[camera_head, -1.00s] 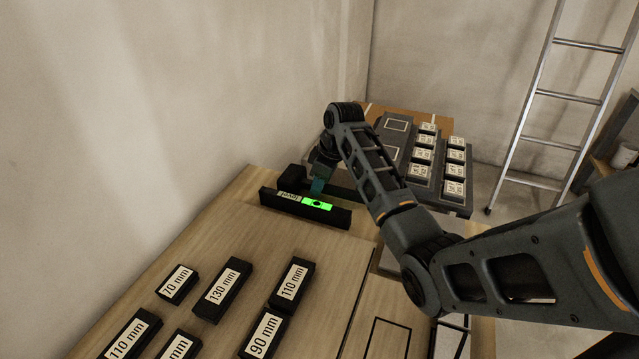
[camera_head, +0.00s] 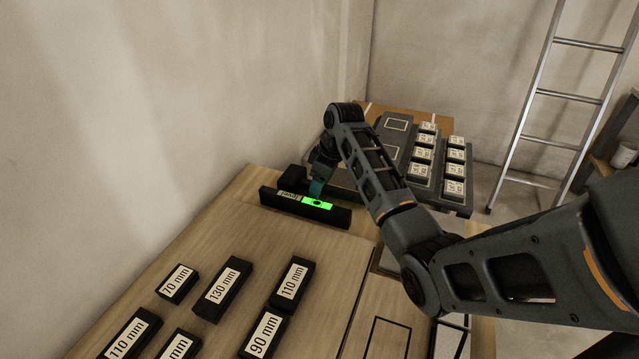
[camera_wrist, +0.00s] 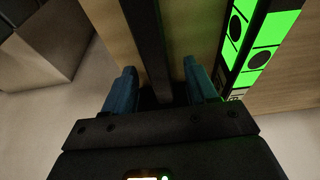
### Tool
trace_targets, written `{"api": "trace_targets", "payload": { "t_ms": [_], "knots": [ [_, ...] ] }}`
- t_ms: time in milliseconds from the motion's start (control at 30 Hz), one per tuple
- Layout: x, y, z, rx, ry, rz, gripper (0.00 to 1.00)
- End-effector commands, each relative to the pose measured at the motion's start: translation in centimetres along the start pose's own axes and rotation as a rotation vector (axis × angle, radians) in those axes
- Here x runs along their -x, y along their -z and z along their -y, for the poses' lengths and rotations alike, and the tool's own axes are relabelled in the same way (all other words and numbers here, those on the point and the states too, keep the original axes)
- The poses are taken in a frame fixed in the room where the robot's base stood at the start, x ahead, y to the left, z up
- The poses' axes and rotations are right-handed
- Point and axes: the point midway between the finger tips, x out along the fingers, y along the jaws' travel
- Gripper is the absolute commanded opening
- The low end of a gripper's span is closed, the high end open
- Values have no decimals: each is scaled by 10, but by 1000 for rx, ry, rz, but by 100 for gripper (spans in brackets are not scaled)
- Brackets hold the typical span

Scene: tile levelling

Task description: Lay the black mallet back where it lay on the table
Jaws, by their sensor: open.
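The black mallet lies on the table behind the level; its dark head (camera_head: 293,178) shows left of my gripper and its handle runs to the right, partly hidden by the level and my arm. My gripper (camera_head: 317,188) is low over the handle, with its teal fingertips just behind the level. In the wrist view my gripper (camera_wrist: 160,72) is open, one finger on each side of the dark handle (camera_wrist: 148,40). I cannot tell whether a finger touches it. The mallet's head is not clear in the wrist view.
The black level with a green display (camera_head: 335,215) stands close in front of the handle; it also shows in the wrist view (camera_wrist: 252,45). Several labelled black blocks (camera_head: 223,290) lie nearer on the wooden table (camera_head: 215,235). A grey rack (camera_head: 395,140) of labelled pieces stands behind. A wall borders the left.

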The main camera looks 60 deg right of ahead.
Motion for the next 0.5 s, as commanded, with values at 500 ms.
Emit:
{"api": "trace_targets", "payload": {
  "t_ms": [500],
  "knots": [
    [54,1,0,1,-2,-2,57]
  ]
}}
